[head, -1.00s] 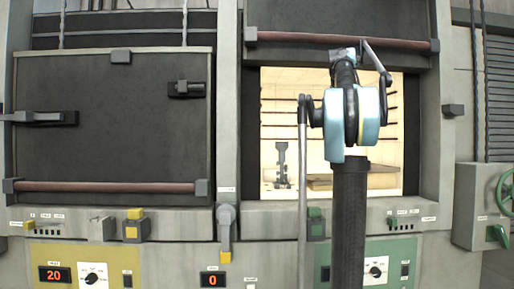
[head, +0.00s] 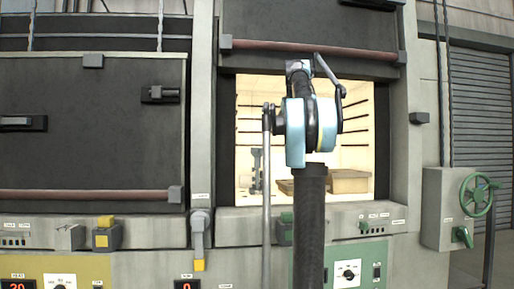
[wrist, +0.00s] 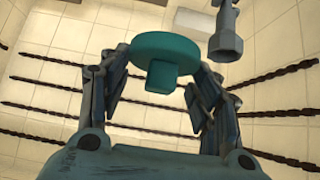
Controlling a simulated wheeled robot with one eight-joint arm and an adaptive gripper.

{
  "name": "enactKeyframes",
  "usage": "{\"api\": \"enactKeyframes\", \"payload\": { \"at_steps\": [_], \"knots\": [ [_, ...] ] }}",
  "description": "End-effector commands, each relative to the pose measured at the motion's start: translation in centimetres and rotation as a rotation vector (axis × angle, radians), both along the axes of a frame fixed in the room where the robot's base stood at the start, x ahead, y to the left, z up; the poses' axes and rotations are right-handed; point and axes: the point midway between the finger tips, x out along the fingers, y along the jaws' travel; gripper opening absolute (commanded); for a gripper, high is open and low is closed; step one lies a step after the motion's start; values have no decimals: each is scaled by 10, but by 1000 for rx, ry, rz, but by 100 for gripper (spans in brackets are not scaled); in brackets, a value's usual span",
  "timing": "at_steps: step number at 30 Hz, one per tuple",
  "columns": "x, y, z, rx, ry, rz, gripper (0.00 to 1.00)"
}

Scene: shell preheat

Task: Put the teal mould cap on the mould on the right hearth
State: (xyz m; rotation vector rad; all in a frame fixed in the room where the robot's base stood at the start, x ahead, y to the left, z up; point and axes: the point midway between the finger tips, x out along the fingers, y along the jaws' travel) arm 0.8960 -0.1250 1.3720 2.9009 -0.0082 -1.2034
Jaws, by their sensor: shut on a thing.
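The teal mould cap (wrist: 165,55) is a round disc with a narrower stub, held between the fingers of my gripper (wrist: 163,75) in the wrist view. The gripper is shut on it. In the head view my arm reaches into the bright opening of the right hearth (head: 228,140), and hides the gripper and cap. Inside that hearth, a tan block-like thing (head: 350,182), perhaps the mould, sits on the floor at the right, partly behind my arm. The cap's underside relative to the mould cannot be seen.
A grey upright fitting (head: 256,170) stands at the left inside the hearth. A grey fitting (wrist: 226,40) also shows close right of the cap in the wrist view. Dark rods (wrist: 285,65) line the walls. The raised door (head: 310,30) hangs above the opening. The left hearth door (head: 90,125) is shut.

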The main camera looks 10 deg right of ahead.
Motion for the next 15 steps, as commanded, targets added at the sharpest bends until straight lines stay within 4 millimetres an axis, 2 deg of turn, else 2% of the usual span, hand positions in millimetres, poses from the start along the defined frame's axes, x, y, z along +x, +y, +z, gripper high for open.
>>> {"api": "enactKeyframes", "payload": {
  "at_steps": [1,15],
  "knots": [
    [8,11,0,-1,0,6,30],
    [71,88,0,-1,0,5,30]
  ]
}}
